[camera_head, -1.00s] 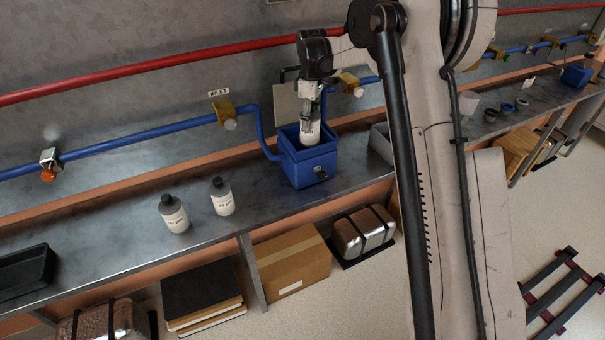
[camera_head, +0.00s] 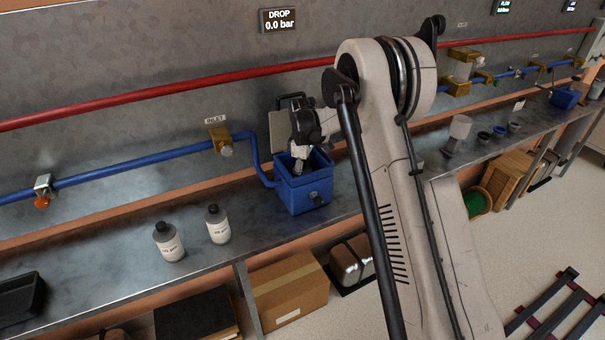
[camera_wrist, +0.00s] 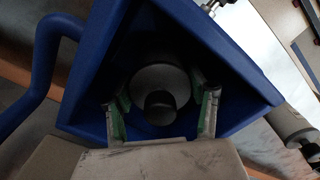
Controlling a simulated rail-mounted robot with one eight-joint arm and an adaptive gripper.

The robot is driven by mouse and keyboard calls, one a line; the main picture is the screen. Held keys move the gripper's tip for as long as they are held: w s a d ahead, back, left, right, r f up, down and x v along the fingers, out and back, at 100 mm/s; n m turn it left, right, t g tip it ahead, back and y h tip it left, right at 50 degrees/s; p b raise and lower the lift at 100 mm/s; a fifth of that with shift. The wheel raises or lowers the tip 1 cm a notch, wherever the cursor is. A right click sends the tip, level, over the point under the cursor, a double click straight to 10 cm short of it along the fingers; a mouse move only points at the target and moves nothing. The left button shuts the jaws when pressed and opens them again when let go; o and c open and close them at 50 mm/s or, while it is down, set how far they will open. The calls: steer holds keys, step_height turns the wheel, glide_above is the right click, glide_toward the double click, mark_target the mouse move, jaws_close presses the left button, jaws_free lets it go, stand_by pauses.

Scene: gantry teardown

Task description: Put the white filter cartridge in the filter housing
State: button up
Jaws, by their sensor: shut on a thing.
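The filter housing (camera_head: 305,195) is an open blue square box on the bench, joined to the blue pipe. In the wrist view its blue walls (camera_wrist: 88,90) surround my gripper. My gripper (camera_head: 299,163) reaches down into it from above. In the wrist view my gripper (camera_wrist: 160,103) has its green-padded fingers shut on the white filter cartridge (camera_wrist: 148,80), seen from its top with a dark round knob. The cartridge is inside the housing's walls. Its lower end is hidden, so I cannot tell whether it touches the bottom.
Two white labelled bottles with dark caps (camera_head: 168,241) (camera_head: 218,224) stand on the bench left of the housing. A beige panel (camera_head: 283,124) stands behind the housing. Blue and red pipes (camera_head: 150,100) run along the wall. A black tray (camera_head: 20,296) lies at far left.

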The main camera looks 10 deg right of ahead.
steer(key=shift+f, duration=0.25)
steer(key=o, duration=1.2)
